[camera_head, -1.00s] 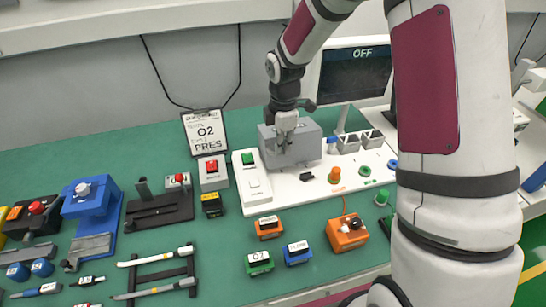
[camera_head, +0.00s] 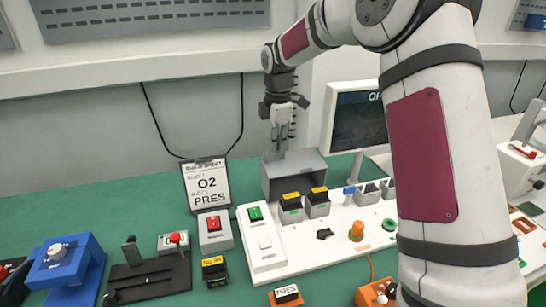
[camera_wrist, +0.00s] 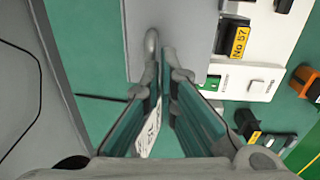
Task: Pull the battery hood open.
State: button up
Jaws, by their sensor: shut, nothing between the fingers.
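The grey battery hood (camera_head: 308,163) stands tilted up and back on the white panel, its darker inside facing forward. Two black batteries with yellow labels (camera_head: 290,197) (camera_head: 318,193) stand uncovered in front of it. My gripper (camera_head: 281,148) is above the hood's upper edge, pointing down, shut and empty. In the wrist view my fingertips (camera_wrist: 161,65) are close to the grey hood (camera_wrist: 185,45) and a small rounded grey handle (camera_wrist: 152,42). I cannot tell whether they touch. One battery with a "No 57" label (camera_wrist: 238,40) shows beyond the hood's edge.
A monitor (camera_head: 358,120) stands right of the hood, and a sign reading "O2 PRES" (camera_head: 207,184) leans at the left. A white switch block (camera_head: 262,240), an orange knob (camera_head: 356,231) and a red-button box (camera_head: 215,230) stand in front. The air above is clear.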

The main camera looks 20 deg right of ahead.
jog(key=o, duration=0.5)
jog(key=shift+s+f+g, duration=0.3)
jog(key=shift+s+f, duration=0.4)
jog(key=shift+s, duration=0.05)
jog(key=shift+r, duration=0.2)
jog(key=shift+w+r, duration=0.1)
jog(key=shift+r, duration=0.1)
jog(key=r, duration=1.1)
jog(key=shift+s+r, duration=0.25)
jog(key=shift+r, duration=0.05)
